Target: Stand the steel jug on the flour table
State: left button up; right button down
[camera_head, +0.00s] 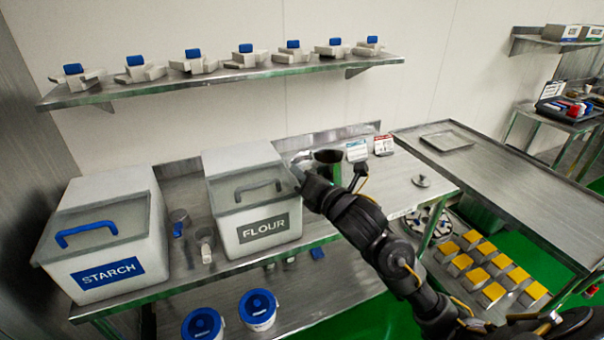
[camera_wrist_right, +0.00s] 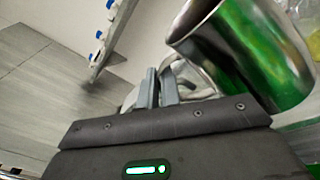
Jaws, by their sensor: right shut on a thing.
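The steel jug (camera_head: 327,157) is beside the right side of the flour bin (camera_head: 252,205), over the back part of the steel flour table (camera_head: 400,185). My right gripper (camera_head: 301,170) is shut on its handle, at the jug's left side. In the right wrist view the shiny jug (camera_wrist_right: 245,55) shows close up, reflecting green, with its handle at the fingers (camera_wrist_right: 158,90). My arm hides the jug's lower part in the head view, so I cannot tell whether its base touches the table. My left gripper is not in view.
A starch bin (camera_head: 105,235) stands left of the flour bin, with small scoops (camera_head: 180,222) between them.

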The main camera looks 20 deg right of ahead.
jog(key=shift+s+a+r, duration=0.2)
jog(key=shift+s+r, duration=0.05)
jog(key=shift+r, duration=0.25)
jog(key=s+a+f+n+g+y, duration=0.1)
jog(key=s+f+y, duration=0.4)
jog(key=s+f, duration=0.7)
jog(key=n+g, duration=0.1)
jog(key=n, duration=0.1)
jog(key=shift+a+f+n+y, duration=0.25)
jog(key=shift+a+n+y, duration=0.15)
